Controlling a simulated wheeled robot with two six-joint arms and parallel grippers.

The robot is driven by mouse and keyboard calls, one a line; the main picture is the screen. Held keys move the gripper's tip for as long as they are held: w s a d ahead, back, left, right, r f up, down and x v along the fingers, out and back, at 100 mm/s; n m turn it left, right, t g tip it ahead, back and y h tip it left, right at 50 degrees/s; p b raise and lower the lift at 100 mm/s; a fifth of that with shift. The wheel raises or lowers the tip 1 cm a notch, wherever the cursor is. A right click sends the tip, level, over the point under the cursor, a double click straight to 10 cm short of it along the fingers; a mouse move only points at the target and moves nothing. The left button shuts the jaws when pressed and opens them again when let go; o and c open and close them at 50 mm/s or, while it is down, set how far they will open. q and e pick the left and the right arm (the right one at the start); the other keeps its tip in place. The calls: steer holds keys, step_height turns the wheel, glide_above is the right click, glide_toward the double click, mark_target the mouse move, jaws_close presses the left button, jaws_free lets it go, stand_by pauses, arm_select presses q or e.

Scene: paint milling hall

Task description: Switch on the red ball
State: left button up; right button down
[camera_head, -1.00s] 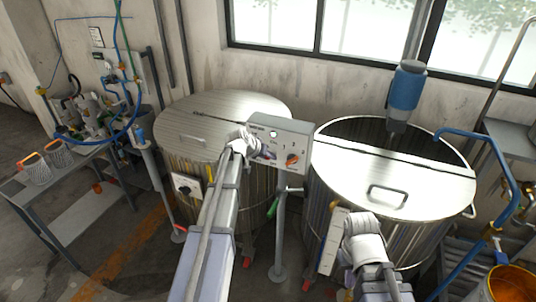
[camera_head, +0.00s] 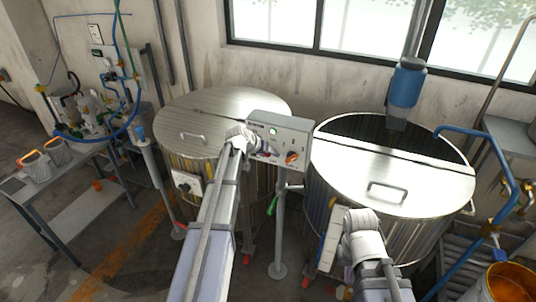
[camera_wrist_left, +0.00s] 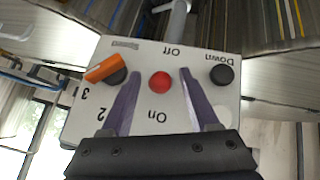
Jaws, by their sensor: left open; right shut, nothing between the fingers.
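The red ball (camera_wrist_left: 160,82) sits on the face of a grey control box (camera_wrist_left: 140,62), between the words "Off" and "On", which appear upside down in the left wrist view. My left gripper (camera_wrist_left: 155,88) is open, with one purple finger on each side of the ball. Whether the fingers touch the panel I cannot tell. My right gripper (camera_head: 328,228) is shut and empty, in front of the right vat.
The box has an orange knob (camera_wrist_left: 103,68) and a black button (camera_wrist_left: 222,75) near the fingers. It stands on a post between a left vat (camera_head: 215,105) and a right vat (camera_head: 400,190). A blue pipe (camera_head: 500,175) is at the right; a bench (camera_head: 60,215) stands left.

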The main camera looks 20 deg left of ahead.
arm_select(q)
steer(key=shift+s+r, duration=0.1)
steer(key=p+v, duration=0.5)
steer(key=v, duration=0.2)
steer(key=shift+s+r+p, duration=0.15)
steer(key=shift+p, duration=0.2)
steer(key=s+d+f+m+g+b, duration=0.1)
steer(key=s+d+f+g+b, duration=0.1)
steer(key=s+d+f+b, duration=0.55)
steer(key=s+d+f+m+g+b, duration=0.2)
steer(key=s+d+f, duration=0.3)
steer(key=d, duration=0.5)
steer(key=s+d+f+g+y+b, duration=0.1)
steer(key=s+d+f+b, duration=0.2)
steer(key=s, duration=0.3)
steer(key=s+d+f+m+g+y+b, duration=0.1)
steer(key=s+d+f+g+b, duration=0.1)
steer(key=s+f, duration=0.3)
steer(key=s+d+f+g+y+b, duration=0.1)
steer(key=s+d+f+y+b, duration=0.1)
steer(key=s+d+f+b, duration=0.2)
steer(key=s+b, duration=0.1)
steer(key=s, duration=0.1)
steer(key=shift+s+f+m, duration=0.25)
steer(key=shift+s+m, duration=0.15)
